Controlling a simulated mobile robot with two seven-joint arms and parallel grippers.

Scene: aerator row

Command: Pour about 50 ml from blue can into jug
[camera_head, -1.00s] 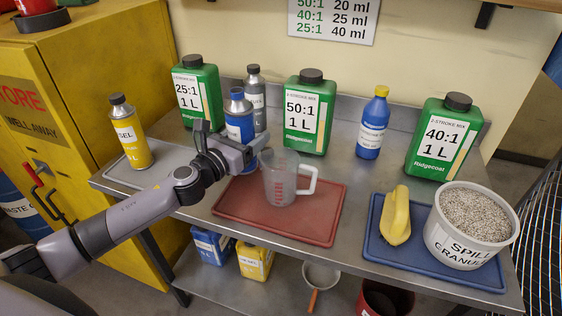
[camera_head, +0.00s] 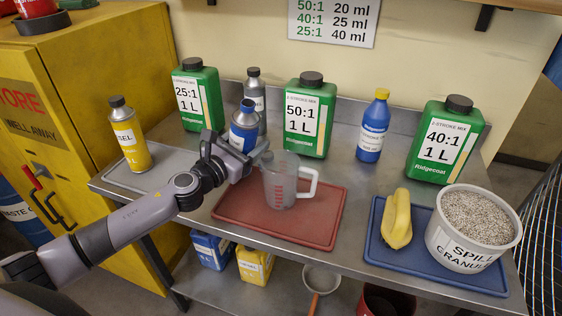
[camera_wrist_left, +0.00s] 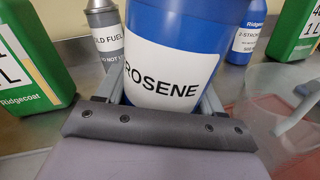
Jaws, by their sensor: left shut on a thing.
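The blue can (camera_head: 243,128) has a white label and a blue cap, and it tilts slightly to the right in the head view. My left gripper (camera_head: 238,150) is shut on it. In the left wrist view the can (camera_wrist_left: 180,25) fills the space between the fingers, and its label reads "ROSENE", the rest being hidden. The clear jug (camera_head: 281,182) with red marks and a white handle stands upright on the red tray (camera_head: 240,205), just right of the gripper. The can is apart from the jug, up and left of its rim. My right gripper is not in view.
A grey can (camera_head: 256,92) stands close behind the blue can. Green jugs (camera_head: 200,92) (camera_head: 310,112) (camera_head: 442,140) and a yellow-capped blue bottle (camera_head: 373,130) line the back. A yellow can (camera_head: 128,135) stands left. A yellow sponge-like thing (camera_head: 397,220) and granule tub (camera_head: 465,245) are right.

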